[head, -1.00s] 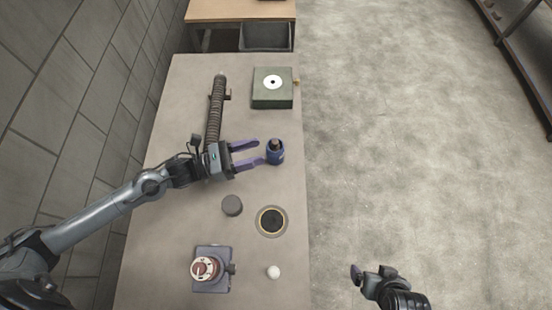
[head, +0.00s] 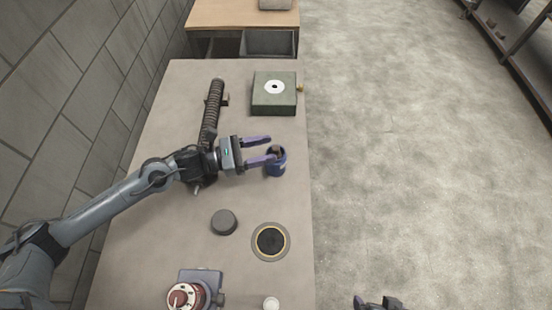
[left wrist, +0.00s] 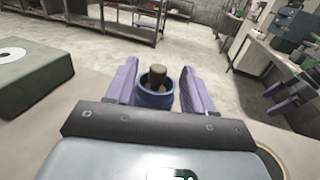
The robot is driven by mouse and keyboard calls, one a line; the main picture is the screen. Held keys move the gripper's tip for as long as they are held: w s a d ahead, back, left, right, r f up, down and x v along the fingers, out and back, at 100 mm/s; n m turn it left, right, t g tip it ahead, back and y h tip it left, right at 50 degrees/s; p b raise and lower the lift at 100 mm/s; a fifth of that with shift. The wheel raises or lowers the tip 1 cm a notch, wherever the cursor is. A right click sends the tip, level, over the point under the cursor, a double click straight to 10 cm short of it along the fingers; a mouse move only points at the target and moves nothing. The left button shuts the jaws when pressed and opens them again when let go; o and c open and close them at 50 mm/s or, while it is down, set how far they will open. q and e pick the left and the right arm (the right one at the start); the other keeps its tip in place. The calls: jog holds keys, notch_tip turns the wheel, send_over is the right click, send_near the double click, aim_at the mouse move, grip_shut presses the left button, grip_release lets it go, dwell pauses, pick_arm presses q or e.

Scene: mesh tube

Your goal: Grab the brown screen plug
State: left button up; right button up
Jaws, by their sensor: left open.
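The brown plug (head: 276,151) stands upright in a blue cup-like holder (head: 277,166) near the right edge of the table. In the left wrist view the plug (left wrist: 158,77) rises above the rim of the blue holder (left wrist: 155,97), between my fingers and beyond the gripper body. My left gripper (head: 264,149) is open, its purple fingers pointing right toward the holder; it also shows in the left wrist view (left wrist: 156,90). In the head view the nearer finger's tip overlaps the holder; I cannot tell if they touch. My right gripper (head: 378,303) is barely in view at the bottom edge.
A green box (head: 274,104) with a white disc sits beyond the holder. A ribbed tube (head: 212,115) lies to the left. A grey round piece (head: 224,222), a dark ringed opening (head: 271,242) and a red-topped device (head: 187,296) are nearer. Open floor lies right of the table.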

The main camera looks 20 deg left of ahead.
pick_arm(q)
jog(key=x, duration=0.5)
jog(key=shift+w+d+f, duration=0.1)
jog(key=shift+w, duration=0.05)
grip_shut()
